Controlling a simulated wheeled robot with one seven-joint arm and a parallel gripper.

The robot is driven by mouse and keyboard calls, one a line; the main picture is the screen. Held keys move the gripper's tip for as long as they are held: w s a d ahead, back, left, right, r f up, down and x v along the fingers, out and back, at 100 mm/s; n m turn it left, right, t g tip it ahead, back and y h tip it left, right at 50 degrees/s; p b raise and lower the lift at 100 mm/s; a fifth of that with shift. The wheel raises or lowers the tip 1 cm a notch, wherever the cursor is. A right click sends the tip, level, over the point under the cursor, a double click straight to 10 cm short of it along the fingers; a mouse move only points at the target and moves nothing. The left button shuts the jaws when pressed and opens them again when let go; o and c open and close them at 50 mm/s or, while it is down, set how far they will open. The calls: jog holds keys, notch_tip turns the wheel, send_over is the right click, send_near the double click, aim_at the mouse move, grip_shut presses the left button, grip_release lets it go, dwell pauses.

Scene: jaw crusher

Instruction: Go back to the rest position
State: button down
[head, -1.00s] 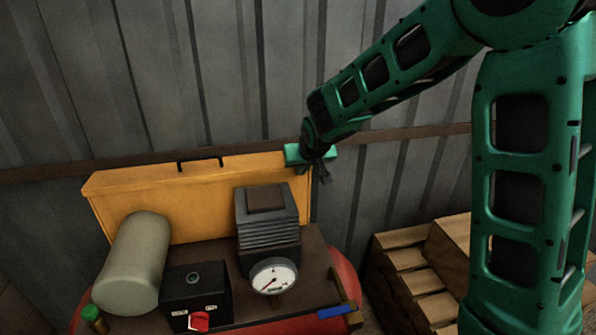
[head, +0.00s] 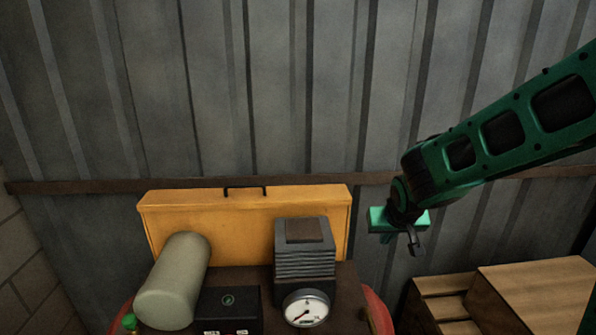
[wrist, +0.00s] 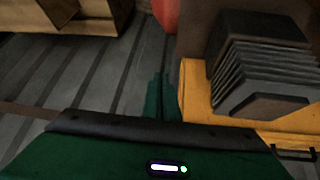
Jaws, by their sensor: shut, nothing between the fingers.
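My gripper (head: 402,238) hangs from my green arm to the right of the yellow panel in the head view, in front of the grey metal wall. It is apart from the machine. In the wrist view my gripper's green fingers (wrist: 160,98) are together, with nothing between them. They show close beside the edge of the yellow panel, with dark wall and floor behind.
The yellow panel (head: 240,222) with a black handle stands behind a ribbed black block (head: 304,262), a round gauge (head: 306,308), a grey-green cylinder (head: 174,282) and a black switch box (head: 229,306). Wooden pallets or crates (head: 535,290) lie at the lower right.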

jog(key=s+d+r+m+g, duration=0.3)
jog(key=s+d, duration=0.8)
jog(key=s, duration=0.2)
jog(key=s+d+r+m+g+y, duration=0.1)
jog(key=s+d+m+g, duration=0.1)
jog(key=s, duration=1.8)
jog(key=shift+d+g+y, duration=0.3)
jog(key=shift+d+g, duration=0.1)
jog(key=shift+g, duration=0.3)
jog(key=shift+w+a, duration=0.1)
